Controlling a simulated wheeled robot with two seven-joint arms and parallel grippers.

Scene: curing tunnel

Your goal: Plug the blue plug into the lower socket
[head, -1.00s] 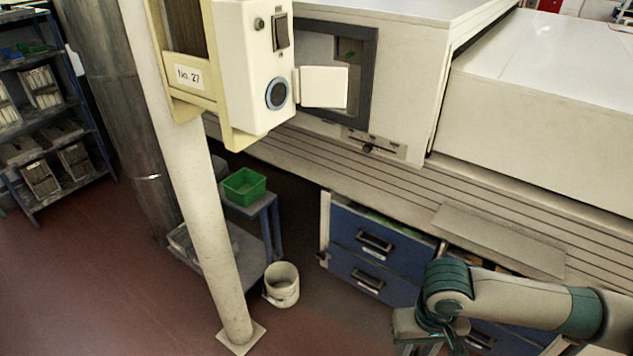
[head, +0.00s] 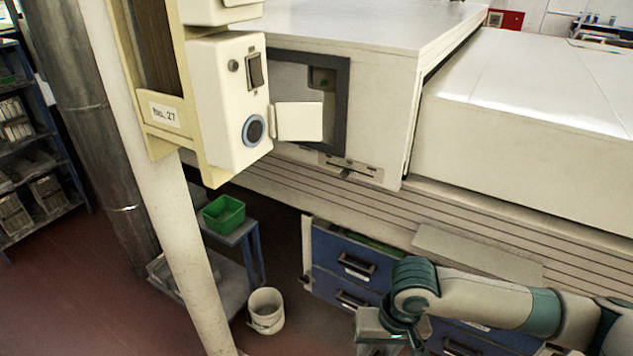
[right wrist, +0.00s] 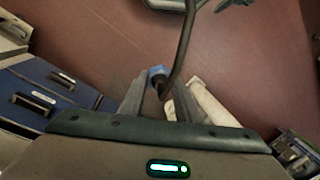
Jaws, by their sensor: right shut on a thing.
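A blue plug (right wrist: 157,72) with a dark cable (right wrist: 180,50) sits between the fingers of my right gripper (right wrist: 157,88) in the right wrist view. That gripper is shut on it. In the head view my right arm comes in from the right, low in front of the blue drawers, and the plug cannot be made out there. A blue-ringed round socket (head: 253,130) is low on the front of a cream box (head: 225,95) on the post. Its pale cover flap (head: 299,121) stands open to the right. The plug is well apart from the socket. My left gripper is not in view.
Part of another box (head: 222,10) shows above. A round white post (head: 170,220) stands at the left. Behind are a large cream machine (head: 400,80) and blue drawers (head: 350,262). A green bin (head: 224,215) and a white bucket (head: 265,310) stand lower down.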

